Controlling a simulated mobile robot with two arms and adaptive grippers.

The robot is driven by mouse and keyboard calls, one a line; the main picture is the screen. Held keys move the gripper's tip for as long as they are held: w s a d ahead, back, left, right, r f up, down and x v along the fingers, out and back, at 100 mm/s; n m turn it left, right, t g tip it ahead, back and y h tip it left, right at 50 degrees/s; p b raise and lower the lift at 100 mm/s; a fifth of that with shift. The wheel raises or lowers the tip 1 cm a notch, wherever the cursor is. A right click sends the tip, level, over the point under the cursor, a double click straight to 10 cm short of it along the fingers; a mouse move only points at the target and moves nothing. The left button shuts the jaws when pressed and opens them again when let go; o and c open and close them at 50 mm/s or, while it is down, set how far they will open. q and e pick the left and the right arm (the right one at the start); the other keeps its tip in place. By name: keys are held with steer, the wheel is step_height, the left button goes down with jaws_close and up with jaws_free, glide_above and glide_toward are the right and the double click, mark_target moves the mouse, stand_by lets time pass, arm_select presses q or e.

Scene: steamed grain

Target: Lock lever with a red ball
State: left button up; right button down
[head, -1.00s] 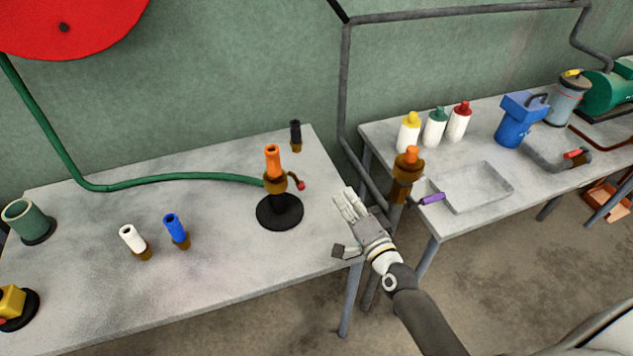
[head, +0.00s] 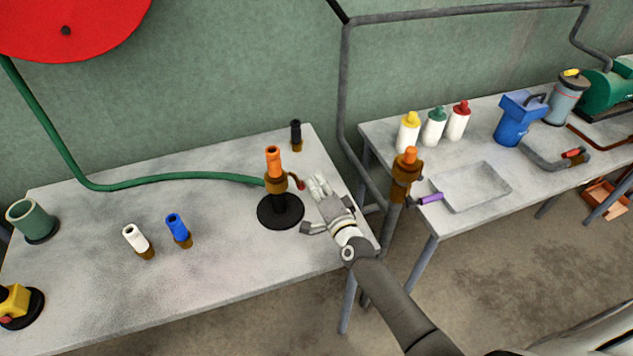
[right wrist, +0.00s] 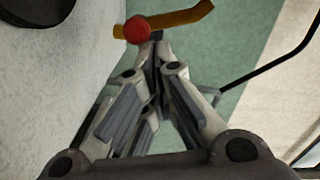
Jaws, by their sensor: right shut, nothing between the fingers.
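The lever with a red ball (head: 300,185) sticks out on the right side of a brass fitting (head: 275,184), under an orange nozzle (head: 273,160) on a black round base (head: 280,213). In the right wrist view the red ball (right wrist: 137,29) sits on a bronze-yellow lever (right wrist: 182,18), just beyond the fingertips. My right gripper (head: 318,187) is just right of the ball, over the table. In the right wrist view its fingers (right wrist: 155,42) are together and empty; I cannot tell whether they touch the ball. My left gripper is not in view.
A green hose (head: 170,180) joins the fitting from the left. White (head: 134,237), blue (head: 176,226) and black (head: 295,132) nozzles stand on the same table. Another orange-topped fitting (head: 405,172) on a pipe stands close right of my right arm. A second table (head: 450,225) lies beyond it.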

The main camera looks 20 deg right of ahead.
steer(key=shift+a+f+b, duration=0.3)
steer(key=shift+f+b, duration=0.35)
steer(key=shift+b, duration=0.05)
steer(key=shift+a+f+m+b, duration=0.15)
steer(key=shift+m+b, duration=0.2)
steer(key=shift+m, duration=0.2)
steer(key=shift+a+f+m+b, duration=0.15)
steer(key=shift+m+b, duration=0.15)
steer(key=shift+m, duration=0.25)
steer(key=shift+r, duration=0.1)
